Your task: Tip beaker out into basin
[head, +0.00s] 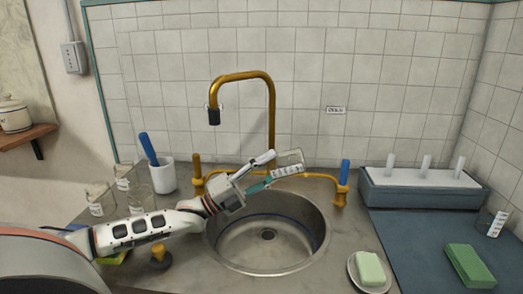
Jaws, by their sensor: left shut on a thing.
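A clear glass beaker (289,163) with white markings is held on its side above the back of the round steel basin (232,255). My left gripper (266,175) reaches in from the left and is shut on the beaker. The beaker's mouth seems to point right and its lower end lies toward my gripper. I cannot tell whether any liquid is in it. The basin looks empty, with a drain in its middle. My right gripper is not in view.
Glass beakers (100,197) and a white cup (162,176) stand left. A soap dish (352,272) is at front right. A peg rack (420,190) and green block (470,265) are further right.

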